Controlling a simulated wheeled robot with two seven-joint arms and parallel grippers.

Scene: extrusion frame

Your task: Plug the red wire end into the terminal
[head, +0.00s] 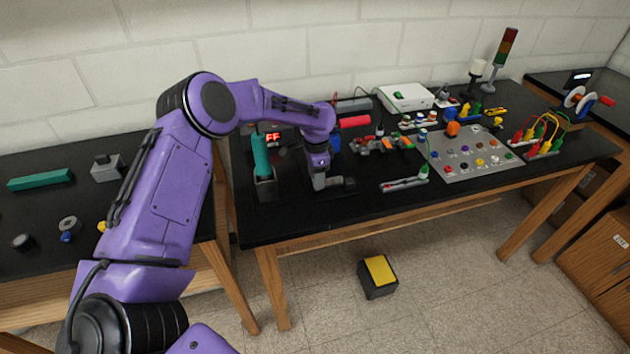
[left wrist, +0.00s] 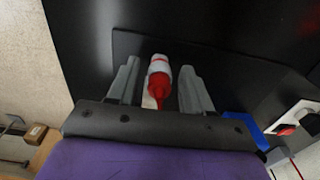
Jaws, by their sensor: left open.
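My left gripper (head: 322,184) is low over the front left of the black worktable. In the left wrist view its two grey fingers (left wrist: 159,85) are open. A small red and white piece (left wrist: 159,78), which may be the red wire end, lies between them, with a gap on each side. I cannot make out this piece in the head view, where the gripper hides it. A strip with a green end block and a red part (head: 405,183) lies to the right of the gripper; I cannot tell whether it is the terminal. My right gripper is out of view.
A teal-handled tool in a dark holder (head: 262,165) stands close left of the gripper. A red cylinder (head: 355,121) is behind it. A grey panel with coloured buttons (head: 474,153) and colourful wires (head: 543,128) are at the right. The table front is mostly clear.

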